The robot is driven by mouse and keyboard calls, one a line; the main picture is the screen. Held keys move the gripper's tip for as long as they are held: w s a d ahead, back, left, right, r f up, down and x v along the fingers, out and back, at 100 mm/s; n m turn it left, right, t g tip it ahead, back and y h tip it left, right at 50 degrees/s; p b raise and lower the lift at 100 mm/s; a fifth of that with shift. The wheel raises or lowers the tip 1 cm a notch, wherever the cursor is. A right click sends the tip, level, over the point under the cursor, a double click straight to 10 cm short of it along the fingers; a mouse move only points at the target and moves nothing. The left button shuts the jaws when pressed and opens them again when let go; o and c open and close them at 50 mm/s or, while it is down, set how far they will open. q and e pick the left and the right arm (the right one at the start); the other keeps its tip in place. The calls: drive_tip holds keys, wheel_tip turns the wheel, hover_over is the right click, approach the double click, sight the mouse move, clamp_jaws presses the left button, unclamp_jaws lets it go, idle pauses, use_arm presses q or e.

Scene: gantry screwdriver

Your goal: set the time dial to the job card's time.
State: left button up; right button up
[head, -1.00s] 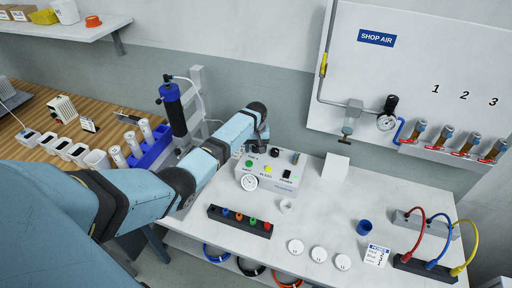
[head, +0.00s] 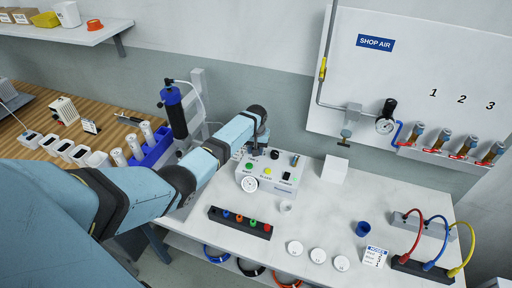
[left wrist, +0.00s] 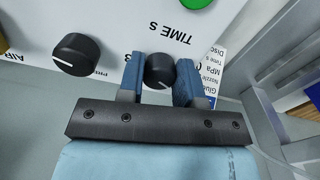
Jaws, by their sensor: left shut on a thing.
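The dispenser box (head: 267,186) is white and stands on the bench, with a round gauge, coloured buttons and black knobs. In the left wrist view, the black time dial (left wrist: 159,68) sits under a "TIME s" label. My left gripper (left wrist: 159,80) is shut on it, one blue finger on each side. A white pointer mark shows on the dial's lower edge; its exact setting cannot be read. The job card (left wrist: 207,75) is partly visible beside the right finger, with lines such as "MPa" and "Time s"; its values are hidden or unreadable. My right gripper is not in view.
A second black knob (left wrist: 76,54) sits left of the time dial, close to the left finger. A black strip with coloured fittings (head: 240,223) lies in front of the box. White discs (head: 317,255) and a blue cup (head: 362,229) are on the bench to the right.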

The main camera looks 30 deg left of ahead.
use_arm(q)
drive_tip(key=shift+m+p, duration=0.65)
drive_tip(key=shift+m, duration=1.05)
drive_tip(key=o, duration=0.9)
drive_tip(key=shift+o, duration=0.2)
drive_tip(key=shift+a+r, duration=0.1)
wheel_tip(320, 180, up, 14)
drive_tip(key=shift+f, duration=0.2)
